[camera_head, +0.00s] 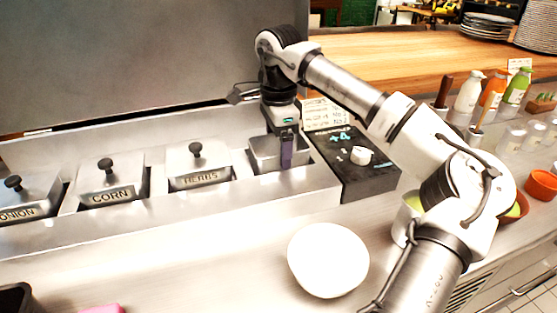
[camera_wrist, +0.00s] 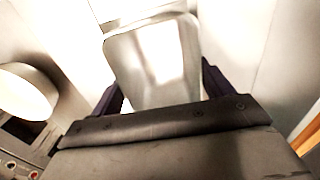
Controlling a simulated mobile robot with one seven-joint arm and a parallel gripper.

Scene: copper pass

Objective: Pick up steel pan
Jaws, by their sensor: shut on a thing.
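The steel pan (camera_head: 266,158) is a small open metal container at the right end of the steel counter rail, beside the herbs compartment. My gripper (camera_head: 287,158) points down at it and is shut on it; one dark finger shows in front of the pan's wall. In the wrist view the pan (camera_wrist: 155,62) lies between the two dark fingers, and the gripper body hides its near part. I cannot tell whether the pan is seated in its slot or slightly raised.
Lidded compartments for herbs (camera_head: 198,167), corn (camera_head: 112,182) and onion (camera_head: 20,200) stand to the left. A black scale (camera_head: 365,178) sits close on the right. A white bowl (camera_head: 328,260) stands in front. Bottles (camera_head: 468,92) stand at the back right.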

